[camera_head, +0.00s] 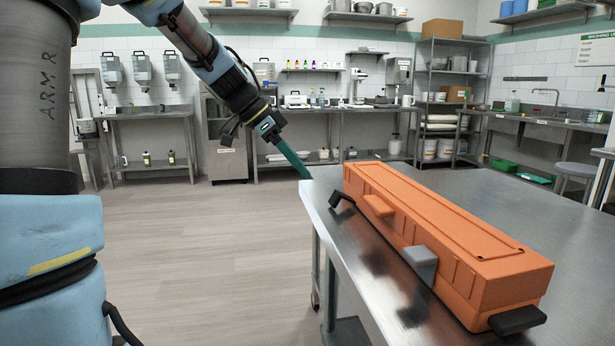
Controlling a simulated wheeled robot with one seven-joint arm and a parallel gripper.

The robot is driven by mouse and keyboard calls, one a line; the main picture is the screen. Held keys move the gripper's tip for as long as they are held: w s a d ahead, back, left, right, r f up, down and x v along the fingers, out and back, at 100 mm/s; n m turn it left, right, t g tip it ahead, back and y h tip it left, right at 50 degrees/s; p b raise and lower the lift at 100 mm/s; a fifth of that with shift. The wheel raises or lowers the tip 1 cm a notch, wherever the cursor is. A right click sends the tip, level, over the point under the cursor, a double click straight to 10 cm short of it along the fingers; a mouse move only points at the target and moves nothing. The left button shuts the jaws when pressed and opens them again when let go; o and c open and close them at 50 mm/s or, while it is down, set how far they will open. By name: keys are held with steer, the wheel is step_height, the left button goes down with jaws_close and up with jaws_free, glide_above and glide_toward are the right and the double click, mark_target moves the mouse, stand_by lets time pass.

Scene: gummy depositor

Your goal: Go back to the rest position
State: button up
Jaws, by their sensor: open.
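My gripper (303,172) hangs at the end of my blue-and-grey arm, left of the picture's middle. Its teal fingers point down and to the right, near the far left corner of the steel table. They are seen nearly edge-on and overlap, with nothing visible held in them. A long orange case (440,225) lies on the steel table, to the right of my gripper and apart from it. The case has a grey latch block, an orange tab and black end handles.
The steel table (345,262) fills the lower right, with bare top behind the case. Open wooden floor (200,250) lies left of it. Steel benches (155,113), a shelf rack (447,70) and a sink counter line the walls. A stool (577,170) stands at the right.

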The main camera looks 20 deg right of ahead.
steer(key=shift+a+r, duration=0.15)
steer(key=shift+r, duration=0.05)
steer(key=s+a+f+n+t+y+p, duration=0.1)
steer(key=s+a+f+n+y+p, duration=0.1)
steer(key=a+n, duration=0.4)
steer(key=s+a+f+n+y+p, duration=0.2)
steer(key=s+a+n+p, duration=0.3)
steer(key=a, duration=0.6)
steer(key=s+a+f+n+t+y+p, duration=0.1)
steer(key=s+a+f+n+y+p, duration=0.1)
steer(key=a+n, duration=0.5)
steer(key=s+a+y+p, duration=0.1)
steer(key=s+a+p, duration=0.1)
steer(key=s, duration=0.1)
steer(key=shift+t, duration=0.3)
